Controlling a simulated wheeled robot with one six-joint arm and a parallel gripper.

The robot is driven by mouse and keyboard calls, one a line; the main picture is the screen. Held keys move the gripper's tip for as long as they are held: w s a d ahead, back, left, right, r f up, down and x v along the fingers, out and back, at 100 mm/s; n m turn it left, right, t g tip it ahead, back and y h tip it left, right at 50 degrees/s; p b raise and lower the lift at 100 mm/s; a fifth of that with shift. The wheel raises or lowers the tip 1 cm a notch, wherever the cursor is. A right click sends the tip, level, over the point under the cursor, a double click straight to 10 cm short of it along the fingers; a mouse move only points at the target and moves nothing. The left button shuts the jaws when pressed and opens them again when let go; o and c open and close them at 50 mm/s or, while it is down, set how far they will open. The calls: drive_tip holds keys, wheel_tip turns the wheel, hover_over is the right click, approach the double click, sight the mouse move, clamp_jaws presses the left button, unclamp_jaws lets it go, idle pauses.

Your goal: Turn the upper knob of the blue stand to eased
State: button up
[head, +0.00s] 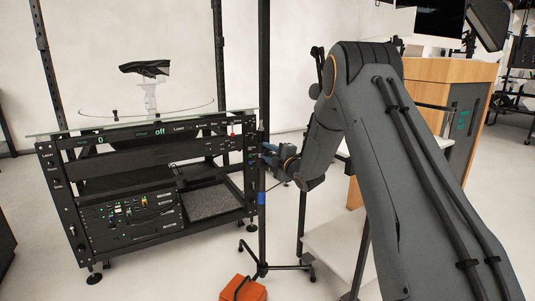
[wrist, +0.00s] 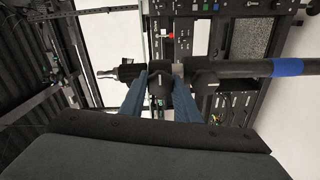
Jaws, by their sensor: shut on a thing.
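The blue stand is a black upright pole with a blue band (head: 262,198), just right of the equipment rack in the head view. In the wrist view the pole lies sideways, with the blue band (wrist: 287,67) at the right. The upper knob (wrist: 159,88) is black and sits at a collar on the pole. My gripper (head: 268,153) reaches the pole from the right, above the blue band. In the wrist view the blue-grey fingers of my gripper (wrist: 161,76) are shut on the knob, one on each side. The knob's turn setting cannot be read.
The black equipment rack (head: 120,157) with a glass-topped turntable (head: 105,122) stands close left of the pole. An orange weight (head: 243,289) lies by the stand's dark legs (head: 275,267). A wooden cabinet (head: 440,70) and a white low shelf (head: 335,243) are to the right.

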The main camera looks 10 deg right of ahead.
drive_tip(key=shift+f, duration=0.1)
drive_tip(key=o, duration=1)
drive_tip(key=shift+o, duration=0.2)
